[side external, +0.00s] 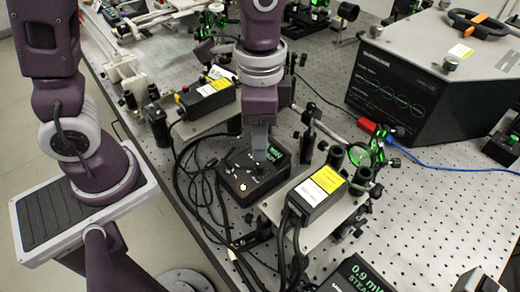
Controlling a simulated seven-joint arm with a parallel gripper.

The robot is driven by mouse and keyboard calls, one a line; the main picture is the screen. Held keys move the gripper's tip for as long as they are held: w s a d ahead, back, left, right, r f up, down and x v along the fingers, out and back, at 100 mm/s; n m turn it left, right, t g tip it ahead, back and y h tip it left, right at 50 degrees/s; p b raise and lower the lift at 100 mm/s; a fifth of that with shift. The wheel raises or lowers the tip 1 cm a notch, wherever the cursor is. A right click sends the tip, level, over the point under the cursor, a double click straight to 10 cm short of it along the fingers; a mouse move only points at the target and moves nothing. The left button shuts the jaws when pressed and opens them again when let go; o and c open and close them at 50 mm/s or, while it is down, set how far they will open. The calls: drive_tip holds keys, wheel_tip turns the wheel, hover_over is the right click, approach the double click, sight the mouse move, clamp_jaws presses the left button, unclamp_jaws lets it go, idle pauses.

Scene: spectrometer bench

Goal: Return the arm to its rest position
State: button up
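My gripper (260,142) points straight down over a small black control box (238,188) near the middle of the side external view. Its grey fingertips are at or just above the box's top face; I cannot tell whether they touch it. The fingers overlap from this side, so their opening is hidden, and no held object shows. The box has a dark knob, a small lit button at its front left and a green display, partly hidden behind the fingers.
A black box with a yellow label (315,194) stands right of my gripper, and another (208,100) stands behind left. Black cables (186,165) lie left of the control box. A large spectrometer housing (420,95) is at the back right. Bare perforated bench (440,200) shows at right.

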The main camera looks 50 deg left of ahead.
drive_tip(key=shift+r, duration=0.25)
drive_tip(key=shift+a, duration=0.1)
drive_tip(key=s+a+r+n+t, duration=0.5)
drive_tip(key=s+a+r+n, duration=0.3)
drive_tip(key=s+a+r, duration=0.2)
drive_tip(key=shift+s+r+t, duration=0.2)
drive_tip(key=shift+s+t, duration=0.1)
drive_tip(key=shift+s, duration=0.05)
idle(1.4)
